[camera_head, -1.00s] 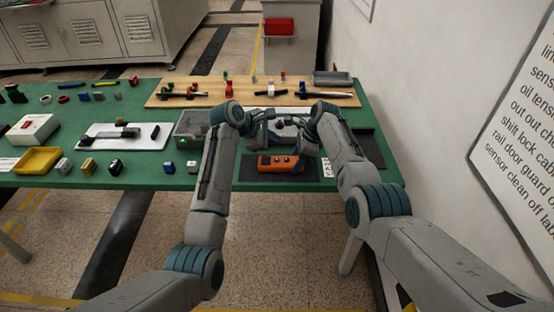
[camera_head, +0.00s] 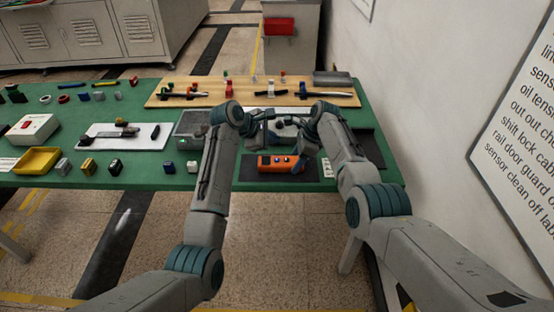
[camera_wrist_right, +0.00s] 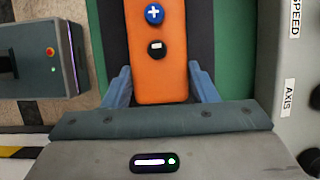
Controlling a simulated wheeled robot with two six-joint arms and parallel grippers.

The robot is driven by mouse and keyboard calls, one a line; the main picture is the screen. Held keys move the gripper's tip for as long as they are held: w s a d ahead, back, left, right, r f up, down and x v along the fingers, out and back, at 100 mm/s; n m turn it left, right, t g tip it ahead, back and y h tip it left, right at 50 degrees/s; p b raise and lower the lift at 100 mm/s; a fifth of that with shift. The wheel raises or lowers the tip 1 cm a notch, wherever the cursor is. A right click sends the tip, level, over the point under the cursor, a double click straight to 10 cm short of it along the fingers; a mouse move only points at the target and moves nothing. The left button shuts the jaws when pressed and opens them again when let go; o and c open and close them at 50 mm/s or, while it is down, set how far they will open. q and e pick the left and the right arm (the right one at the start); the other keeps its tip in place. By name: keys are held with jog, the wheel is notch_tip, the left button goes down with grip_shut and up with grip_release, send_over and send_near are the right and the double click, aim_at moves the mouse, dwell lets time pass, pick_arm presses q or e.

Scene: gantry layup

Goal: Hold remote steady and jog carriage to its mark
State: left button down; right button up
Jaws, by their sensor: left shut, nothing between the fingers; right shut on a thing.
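The orange remote (camera_head: 266,163) lies on a dark mat at the front of the green table. In the right wrist view the remote (camera_wrist_right: 158,75) shows a blue plus button and a black minus button. My right gripper (camera_wrist_right: 162,88) has one blue-grey finger on each side of the remote and is shut on it. It also shows in the head view (camera_head: 299,163) at the remote's right end. My left gripper (camera_head: 262,143) is shut and empty, just behind the remote. My forearms partly hide the area behind, and I cannot make out the carriage or its mark.
A grey panel (camera_wrist_right: 291,65) labelled SPEED and AXIS with dark knobs stands right of the remote in the wrist view. A wooden board (camera_head: 205,87) with tools lies at the back. A wall is close on the right.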

dwell(0.3)
jog(key=o, duration=1.2)
jog(key=shift+o, duration=0.2)
